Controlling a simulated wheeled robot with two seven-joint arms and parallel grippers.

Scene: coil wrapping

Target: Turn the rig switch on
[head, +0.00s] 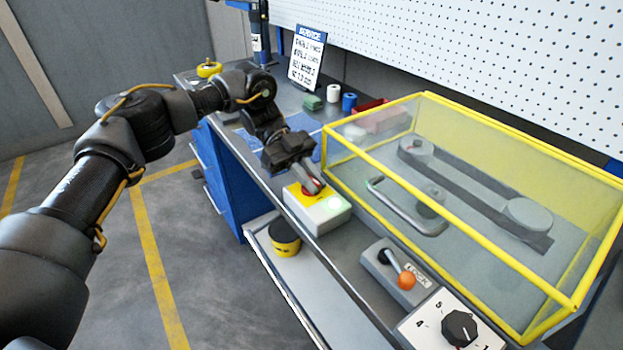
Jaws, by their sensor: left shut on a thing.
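The rig switch is a pale box (334,212) with a yellow plate and a red knob (311,188) on top, at the bench's front edge. I cannot read the knob's exact angle. My right gripper is out of view.
A yellow-framed clear guard (462,165) with a handle covers a belt and pulleys to the right. A lever box with an orange knob (406,281) and a numbered dial (459,328) are nearer. A sign (307,57) and spools stand behind.

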